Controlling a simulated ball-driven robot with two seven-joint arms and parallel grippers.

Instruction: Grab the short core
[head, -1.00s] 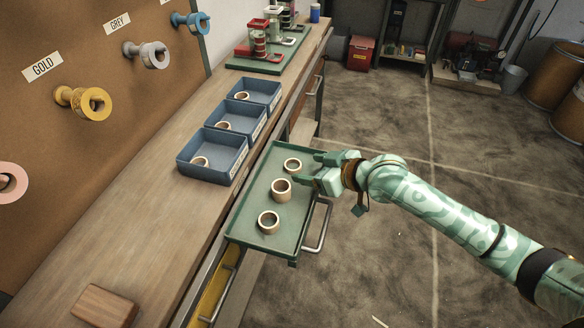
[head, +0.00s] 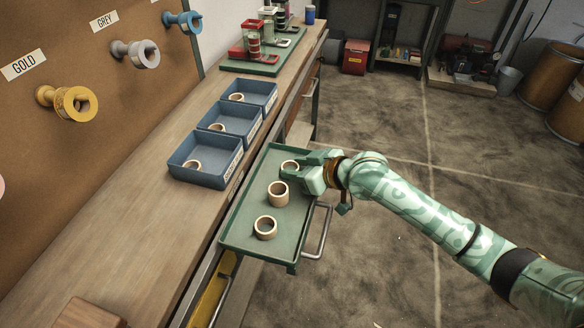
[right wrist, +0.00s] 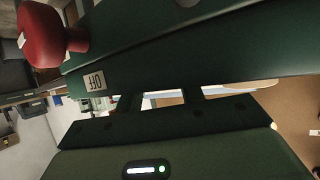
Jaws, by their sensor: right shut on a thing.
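Three tan cores stand in the green drawer tray (head: 242,232). The far core (head: 288,165) looks the shortest; the middle core (head: 278,195) is taller, and the near core (head: 265,229) stands toward the front. My right gripper (head: 297,169) is at the far core, shut on it, with its fingers hiding part of the core's right side. The core is still at tray level. In the right wrist view my dark green gripper (right wrist: 158,102) fills much of the picture, and the core is hard to make out there. My left gripper is not in view.
Three blue bins (head: 199,178) stand on the wooden bench (head: 110,225) beside the drawer, each with a tan ring inside. The drawer handle (head: 320,232) sticks out at the right. A wood block (head: 88,314) lies on the bench in front.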

